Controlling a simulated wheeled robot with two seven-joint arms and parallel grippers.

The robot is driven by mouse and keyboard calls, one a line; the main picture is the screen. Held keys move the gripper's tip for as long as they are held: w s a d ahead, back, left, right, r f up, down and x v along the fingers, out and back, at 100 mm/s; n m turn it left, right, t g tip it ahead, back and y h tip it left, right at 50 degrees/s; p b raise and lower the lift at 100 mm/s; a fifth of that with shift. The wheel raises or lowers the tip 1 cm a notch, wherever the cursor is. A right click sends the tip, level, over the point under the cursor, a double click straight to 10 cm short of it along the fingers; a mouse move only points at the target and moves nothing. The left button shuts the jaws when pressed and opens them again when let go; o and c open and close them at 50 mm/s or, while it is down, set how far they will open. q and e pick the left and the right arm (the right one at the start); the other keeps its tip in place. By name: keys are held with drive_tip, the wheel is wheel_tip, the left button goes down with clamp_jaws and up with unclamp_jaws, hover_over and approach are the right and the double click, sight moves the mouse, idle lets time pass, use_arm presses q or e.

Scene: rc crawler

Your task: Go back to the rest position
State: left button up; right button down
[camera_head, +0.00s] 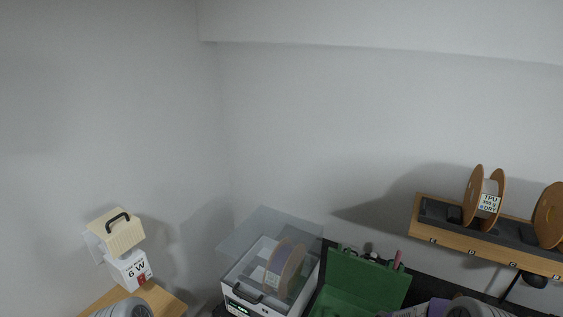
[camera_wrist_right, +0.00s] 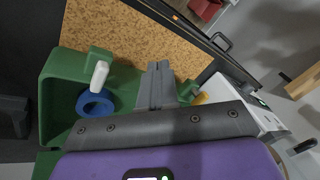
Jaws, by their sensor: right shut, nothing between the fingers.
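My right gripper (camera_wrist_right: 157,85) shows in the right wrist view, its two grey fingers pressed together and empty. It is over a green open box (camera_wrist_right: 60,83) and a tan speckled panel (camera_wrist_right: 137,38). Inside the box are a blue ring (camera_wrist_right: 94,102) and a white piece (camera_wrist_right: 99,75). In the head view, the green box's raised lid (camera_head: 366,278) stands at the bottom, right of centre. Only rounded grey and purple parts of my arms show along the bottom edge there. My left gripper is out of view, and the right gripper does not show in the head view.
A white box with a clear raised lid (camera_head: 268,229) holds a spool (camera_head: 284,268). A wooden wall shelf (camera_head: 480,239) at the right carries two brown spools. A beige-topped white device (camera_head: 128,268) stands on a wooden surface at left. The wall above is clear.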

drive_tip(key=s+a+f+m+g, duration=0.1)
drive_tip(key=s+a+f+m, duration=0.25)
drive_tip(key=s+a, duration=0.45)
drive_tip(key=s+a+f+m, duration=0.25)
drive_tip(key=s+f, duration=0.25)
drive_tip(key=s, duration=0.6)
wheel_tip(320, 180, down, 20)
drive_tip(key=w+b, duration=0.1)
drive_tip(key=b, duration=1.8)
drive_tip(key=shift+r+n+y+b, duration=0.2)
drive_tip(key=shift+n+y+b, duration=0.1)
drive_tip(key=shift+y, duration=0.1)
drive_tip(key=c, duration=1.8)
unclamp_jaws()
